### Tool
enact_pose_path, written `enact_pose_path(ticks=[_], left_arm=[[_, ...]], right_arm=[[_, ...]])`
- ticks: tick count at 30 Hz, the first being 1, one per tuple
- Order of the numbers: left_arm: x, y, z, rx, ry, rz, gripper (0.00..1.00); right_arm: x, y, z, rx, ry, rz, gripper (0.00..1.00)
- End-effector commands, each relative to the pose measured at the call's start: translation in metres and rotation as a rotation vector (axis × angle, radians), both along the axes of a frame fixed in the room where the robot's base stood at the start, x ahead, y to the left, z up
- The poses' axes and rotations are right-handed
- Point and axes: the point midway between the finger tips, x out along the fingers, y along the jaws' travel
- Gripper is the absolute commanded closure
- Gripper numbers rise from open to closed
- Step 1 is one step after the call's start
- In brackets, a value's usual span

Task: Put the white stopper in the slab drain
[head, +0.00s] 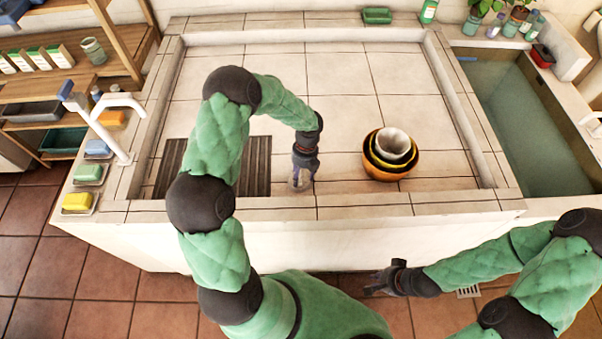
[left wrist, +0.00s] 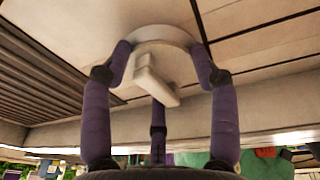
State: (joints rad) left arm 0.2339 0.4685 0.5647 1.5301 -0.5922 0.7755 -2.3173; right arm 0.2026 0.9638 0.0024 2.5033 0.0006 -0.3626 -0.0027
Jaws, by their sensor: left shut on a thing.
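My left gripper (head: 303,180) is shut on the white stopper (head: 300,183), low over the tiled slab (head: 340,110), near its front rim. In the left wrist view the stopper (left wrist: 162,38) is a pale round disc with a bar-shaped grip, between the purple fingers of the left gripper (left wrist: 160,75). I cannot tell whether it touches the tiles. No open drain hole shows; the left arm and gripper hide part of the slab. My right gripper (head: 380,281) is empty and open, low in front of the basin wall.
A dark slatted grate (head: 256,168) lies left of the gripper, partly behind my arm. Nested bowls (head: 377,172) stand to the right. A raised rim (head: 400,203) edges the slab. A white tap (head: 112,125) and soaps (head: 88,173) are left; a water trough (head: 525,115) is right.

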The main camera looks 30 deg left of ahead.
Motion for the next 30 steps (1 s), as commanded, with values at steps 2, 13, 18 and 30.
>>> enact_pose_path(ticks=[2, 13, 18, 30], left_arm=[[0.0, 0.0, -0.002, 0.0, 0.0, 0.0, 0.72], [0.0, 0.0, -0.006, 0.0, 0.0, 0.0, 0.3], [0.0, 0.0, -0.006, 0.0, 0.0, 0.0, 0.3], [0.002, 0.0, 0.007, 0.0, -0.001, 0.0, 0.3]], right_arm=[[0.0, 0.0, -0.001, 0.0, 0.0, 0.0, 0.84], [0.0, 0.0, -0.003, 0.0, 0.0, 0.0, 0.84], [0.0, 0.0, -0.003, 0.0, 0.0, 0.0, 0.84], [0.0, 0.0, 0.008, 0.0, 0.0, 0.0, 0.84]])
